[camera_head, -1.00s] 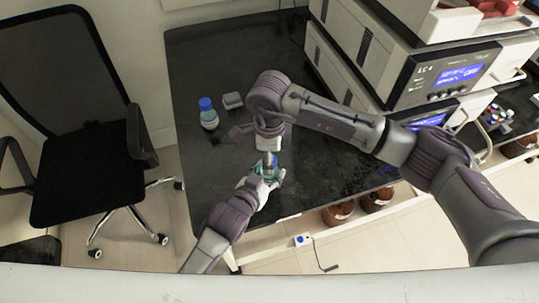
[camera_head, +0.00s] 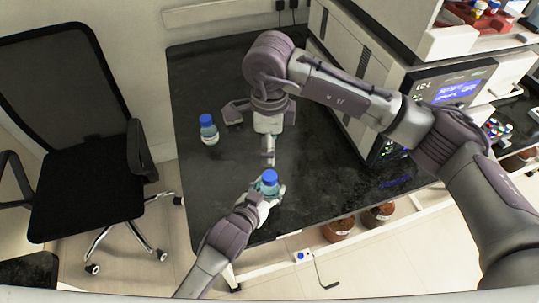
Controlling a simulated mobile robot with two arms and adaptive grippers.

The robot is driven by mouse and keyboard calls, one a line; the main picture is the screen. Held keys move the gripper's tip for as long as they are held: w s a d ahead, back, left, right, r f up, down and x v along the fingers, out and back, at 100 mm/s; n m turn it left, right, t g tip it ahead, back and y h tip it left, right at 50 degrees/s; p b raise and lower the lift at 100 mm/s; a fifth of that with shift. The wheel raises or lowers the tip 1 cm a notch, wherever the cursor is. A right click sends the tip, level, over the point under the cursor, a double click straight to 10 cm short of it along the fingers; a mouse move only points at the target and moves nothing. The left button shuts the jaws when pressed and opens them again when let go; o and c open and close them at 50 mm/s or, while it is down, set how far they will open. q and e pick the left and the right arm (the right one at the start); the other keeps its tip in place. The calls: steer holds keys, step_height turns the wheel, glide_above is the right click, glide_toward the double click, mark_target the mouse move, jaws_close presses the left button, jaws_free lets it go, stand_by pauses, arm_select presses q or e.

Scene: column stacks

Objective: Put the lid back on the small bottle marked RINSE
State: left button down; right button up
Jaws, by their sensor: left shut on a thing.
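A small bottle with a teal-tinted body (camera_head: 268,188) is held upright at the front part of the dark bench. A blue lid (camera_head: 270,177) sits on top of it. My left gripper (camera_head: 265,192) is shut around the bottle's body and hides much of it. My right gripper (camera_head: 268,157) points down just behind the lid, apart from it in the picture. Its fingers show edge-on, so I cannot tell their gap. No RINSE marking can be read.
Another blue-capped bottle (camera_head: 209,131) stands on the bench (camera_head: 205,195) to the left. Large instruments (camera_head: 370,65) fill the right side. Brown bottles (camera_head: 338,229) are below the front edge. A chair (camera_head: 85,160) stands left.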

steer(key=shift+r, duration=0.4)
arm_select(q)
steer(key=shift+c, duration=1.5)
jaws_free()
steer(key=shift+s, duration=0.1)
steer(key=v, duration=1.1)
steer(key=shift+s+a+r, duration=0.15)
steer(key=shift+s+a, duration=0.1)
steer(key=shift+s, duration=0.05)
